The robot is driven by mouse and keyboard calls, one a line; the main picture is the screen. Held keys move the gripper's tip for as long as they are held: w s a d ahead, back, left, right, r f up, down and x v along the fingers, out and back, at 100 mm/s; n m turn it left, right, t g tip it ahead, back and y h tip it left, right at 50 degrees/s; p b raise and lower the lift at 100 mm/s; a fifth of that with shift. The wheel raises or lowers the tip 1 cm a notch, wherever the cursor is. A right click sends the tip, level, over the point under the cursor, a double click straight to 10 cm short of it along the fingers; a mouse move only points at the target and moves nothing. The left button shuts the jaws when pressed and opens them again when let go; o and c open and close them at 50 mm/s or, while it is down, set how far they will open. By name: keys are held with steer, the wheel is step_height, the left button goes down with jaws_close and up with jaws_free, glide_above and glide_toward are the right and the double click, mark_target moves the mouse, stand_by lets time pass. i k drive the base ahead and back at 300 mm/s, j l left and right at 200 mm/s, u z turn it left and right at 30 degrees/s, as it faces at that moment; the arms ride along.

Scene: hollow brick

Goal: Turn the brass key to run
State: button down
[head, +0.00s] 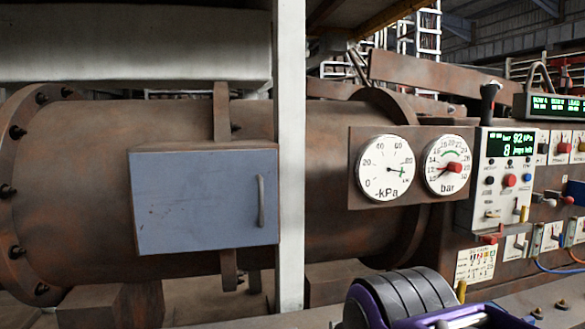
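A white control box (507,170) stands right of the two dials, with a green-lit display, coloured buttons and small switches. A small brass-coloured upright piece (523,214) sits at its lower right and looks like the brass key. It is too small to read its turn position or any run mark. A second brass-coloured piece (461,290) stands lower down, by the bench edge; I cannot tell what it is.
A rusty tank with a blue-grey door box (204,200) fills the left. A pale upright post (290,150) stands before it. Two round dials, kPa (385,168) and bar (447,165), hang in the middle. A black-knobbed lever (489,92) rises above the control box. Cables hang at the right.

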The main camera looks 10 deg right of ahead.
mark_target(488, 214)
steer(key=k+z, duration=0.15)
steer(key=z, duration=1.35)
steer(key=i+l+u, duration=0.15)
steer(key=l, duration=0.15)
steer(key=i+l+u, duration=0.25)
steer(key=l, duration=0.4)
steer(key=i, duration=0.05)
